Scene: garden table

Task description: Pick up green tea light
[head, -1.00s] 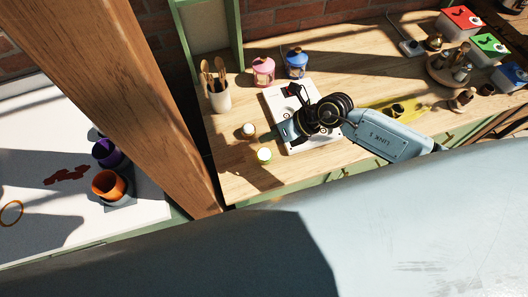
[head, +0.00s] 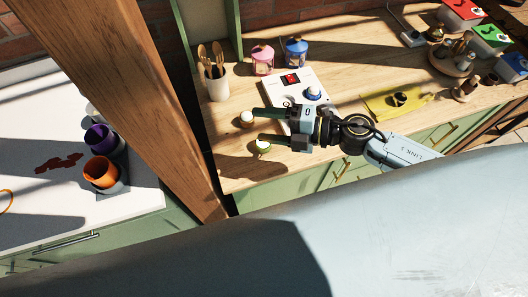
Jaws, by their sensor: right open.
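The green tea light (head: 263,149), a small cup with a pale top, stands on the wooden table near its front left corner. A second tea light (head: 246,120), brown with a white top, stands just behind it and to its left. My right gripper (head: 256,125) reaches in from the right, open and empty, its two fingers pointing left. The lower fingertip overlaps the upper edge of the green tea light in the head view; I cannot tell whether they touch. The brown tea light lies by the upper fingertip. My left gripper is not in view.
A white panel (head: 280,91) with a red switch and a blue knob lies behind my right gripper. A utensil pot (head: 217,86), a pink lantern (head: 263,60) and a blue lantern (head: 295,53) stand at the back. A wooden post (head: 130,95) rises at left.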

